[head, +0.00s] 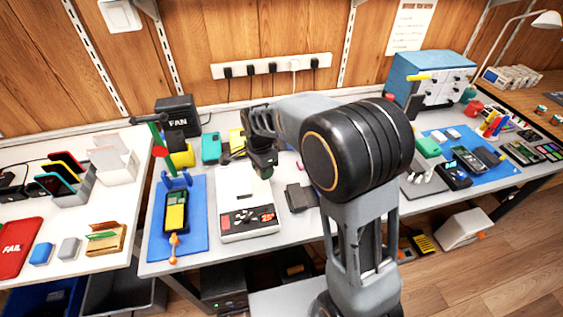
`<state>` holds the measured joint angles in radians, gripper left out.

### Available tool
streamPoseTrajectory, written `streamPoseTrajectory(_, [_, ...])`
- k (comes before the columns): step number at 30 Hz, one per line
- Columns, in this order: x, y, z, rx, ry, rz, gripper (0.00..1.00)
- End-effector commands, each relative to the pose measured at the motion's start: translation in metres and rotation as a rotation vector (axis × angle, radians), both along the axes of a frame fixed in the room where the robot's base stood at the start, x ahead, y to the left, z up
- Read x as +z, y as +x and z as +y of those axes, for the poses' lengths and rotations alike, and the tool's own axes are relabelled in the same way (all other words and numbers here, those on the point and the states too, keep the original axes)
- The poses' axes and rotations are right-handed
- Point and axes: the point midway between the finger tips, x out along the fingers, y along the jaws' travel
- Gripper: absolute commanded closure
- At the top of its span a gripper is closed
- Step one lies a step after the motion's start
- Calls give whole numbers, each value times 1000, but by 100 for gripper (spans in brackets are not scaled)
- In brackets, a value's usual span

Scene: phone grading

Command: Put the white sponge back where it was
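I cannot make out a white sponge for certain. A pale grey block (68,248), possibly a sponge, lies on the left white table beside a blue block (41,254). Two small whitish blocks (453,133) lie at the back of the right blue mat. My gripper (262,165) points down over the middle workbench, near the back of a light grey device with a dark front panel (249,221). The gripper is small and dark here, and my arm partly covers it. I cannot tell whether its fingers hold anything.
A blue mat (190,247) with a yellow-screened phone lies left of the device. A black fan box (176,112) stands behind. A red FAIL tray (16,248) and a wooden holder (105,240) are on the left table. My arm hides part of the bench.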

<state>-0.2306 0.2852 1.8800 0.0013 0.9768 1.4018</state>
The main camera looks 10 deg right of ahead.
Motion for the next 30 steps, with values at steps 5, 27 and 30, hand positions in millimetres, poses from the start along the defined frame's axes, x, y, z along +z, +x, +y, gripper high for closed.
streamPoseTrajectory(5, [-13,23,-22,-12,0,3,89])
streamPoseTrajectory(27, [-92,103,-87,-6,0,-1,89])
streamPoseTrajectory(30, [-96,105,-89,-6,0,0,89])
